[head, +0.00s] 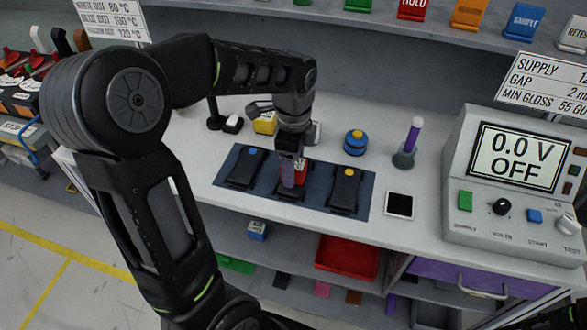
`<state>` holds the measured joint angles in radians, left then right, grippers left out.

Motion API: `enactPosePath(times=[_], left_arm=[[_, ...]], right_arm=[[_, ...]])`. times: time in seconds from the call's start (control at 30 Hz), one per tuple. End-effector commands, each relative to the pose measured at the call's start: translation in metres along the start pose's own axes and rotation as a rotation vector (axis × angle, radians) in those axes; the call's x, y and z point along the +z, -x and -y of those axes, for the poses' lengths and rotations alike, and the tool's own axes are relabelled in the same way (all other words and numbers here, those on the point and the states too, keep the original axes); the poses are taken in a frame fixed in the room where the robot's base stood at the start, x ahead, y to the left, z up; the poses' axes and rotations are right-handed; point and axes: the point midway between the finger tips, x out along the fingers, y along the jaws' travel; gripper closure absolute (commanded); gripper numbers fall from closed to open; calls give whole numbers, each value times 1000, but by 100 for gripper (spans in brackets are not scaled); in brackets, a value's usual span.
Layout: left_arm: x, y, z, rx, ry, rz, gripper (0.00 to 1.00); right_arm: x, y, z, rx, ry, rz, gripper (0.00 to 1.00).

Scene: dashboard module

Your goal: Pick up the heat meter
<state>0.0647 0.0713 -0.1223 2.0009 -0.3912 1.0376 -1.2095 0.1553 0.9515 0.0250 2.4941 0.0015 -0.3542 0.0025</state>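No object is clearly readable as the heat meter. A small red item with a pale label (301,166) sits at the middle of the dark blue mat (223,182), partly hidden by my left gripper. My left gripper (289,174) points down over the mat's middle, right by the red item. Its fingers are too small and overlapped to show whether they hold anything. A black module with a blue dot (245,169) lies on the mat's left and one with a yellow dot (345,189) on its right. The middle one is mostly hidden. My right gripper is out of view.
A yellow box (265,123) stands behind the gripper. A blue-and-yellow round container (355,142), a purple tube in a holder (411,143) and a dark-screened tablet (399,206) stand to the right. A console reading "0.0 V OFF" (519,157) fills the right end. A red bin (346,257) sits below.

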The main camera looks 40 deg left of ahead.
Motion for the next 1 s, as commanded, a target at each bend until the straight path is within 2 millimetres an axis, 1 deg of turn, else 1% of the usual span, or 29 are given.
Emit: enactPosePath(times=[0.47,1.0], left_arm=[[0,1,0,0,0,0,37],[0,1,0,0,0,0,81]], right_arm=[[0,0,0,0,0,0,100],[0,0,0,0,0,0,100]])
